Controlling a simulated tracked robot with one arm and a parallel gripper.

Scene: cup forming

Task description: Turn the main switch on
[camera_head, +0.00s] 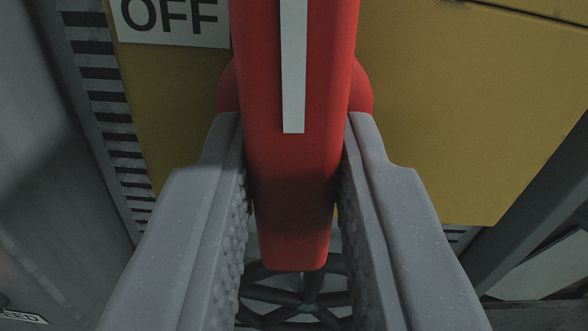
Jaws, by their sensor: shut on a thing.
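The main switch is a red handle (293,170) with a white stripe down its middle, in the centre of the head camera view. It points down towards the bottom of the picture. A round red base shows behind it on both sides. My gripper (293,135) has its two grey fingers on the left and right sides of the handle, shut on it. The handle's lower end sticks out between the fingers. A white label reading "OFF" (172,22) is at the upper left of the handle. The top of the handle is cut off by the picture edge.
The switch sits on a yellow panel (450,120). A slotted grey strip (105,110) runs along the panel's left edge. A dark grey surface lies further left. Dark bars (300,290) show below the handle, between the fingers.

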